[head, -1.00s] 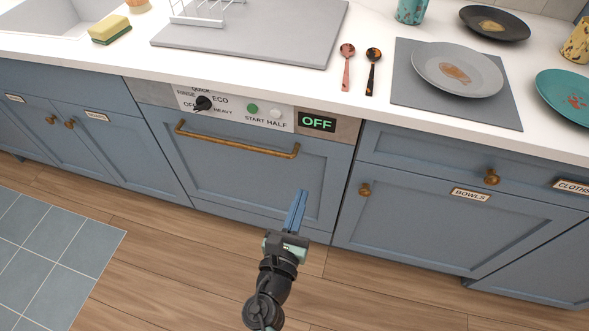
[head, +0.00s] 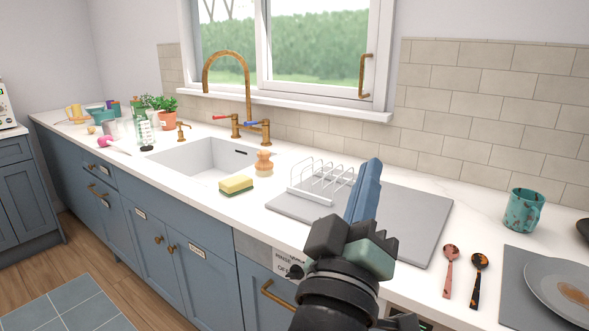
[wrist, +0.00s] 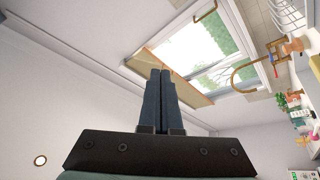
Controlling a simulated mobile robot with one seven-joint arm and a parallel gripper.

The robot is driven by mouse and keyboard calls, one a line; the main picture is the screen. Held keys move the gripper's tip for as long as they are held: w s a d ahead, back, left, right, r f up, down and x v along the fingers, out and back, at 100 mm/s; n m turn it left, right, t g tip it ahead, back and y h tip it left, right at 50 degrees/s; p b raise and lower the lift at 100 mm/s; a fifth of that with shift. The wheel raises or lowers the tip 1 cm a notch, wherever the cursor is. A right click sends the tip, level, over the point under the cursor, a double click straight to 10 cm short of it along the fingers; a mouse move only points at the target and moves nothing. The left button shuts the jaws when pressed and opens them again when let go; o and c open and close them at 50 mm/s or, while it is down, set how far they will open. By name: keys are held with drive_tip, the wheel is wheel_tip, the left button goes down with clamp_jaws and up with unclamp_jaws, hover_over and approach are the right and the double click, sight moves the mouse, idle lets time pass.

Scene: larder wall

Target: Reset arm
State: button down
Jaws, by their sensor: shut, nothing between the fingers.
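My gripper (head: 366,186) is raised in front of the counter in the head view, its blue fingers pointing up. It overlaps the drying mat and the right end of the dish rack in the picture. In the wrist view my gripper (wrist: 159,72) shows its two fingers together with nothing between them. Behind them are the ceiling, the wall and the window, seen tilted. The dishwasher (head: 262,283) is below, mostly hidden behind my arm; part of its brass handle shows.
The counter holds a white dish rack (head: 318,178), a grey drying mat (head: 425,215), a sponge (head: 236,184), two spoons, a teal mug (head: 524,209) and a grey plate (head: 565,287). The sink (head: 200,160) and brass tap stand left. Floor is clear at lower left.

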drive_tip(key=s+a+r+m+t+y+p, duration=0.1)
drive_tip(key=s+a+r+m+t+y, duration=0.2)
drive_tip(key=s+r, duration=0.5)
drive_tip(key=s+a+r+m+t+y+p, duration=0.1)
drive_tip(key=s+a+r+t+y+p, duration=0.3)
drive_tip(key=r, duration=0.9)
wheel_tip(320, 180, up, 14)
drive_tip(key=a+y+p, duration=0.1)
drive_tip(key=p, duration=1.2)
drive_tip(key=shift+a+r+g, duration=0.25)
drive_tip(key=shift+g, duration=0.05)
drive_tip(key=shift+s, duration=0.1)
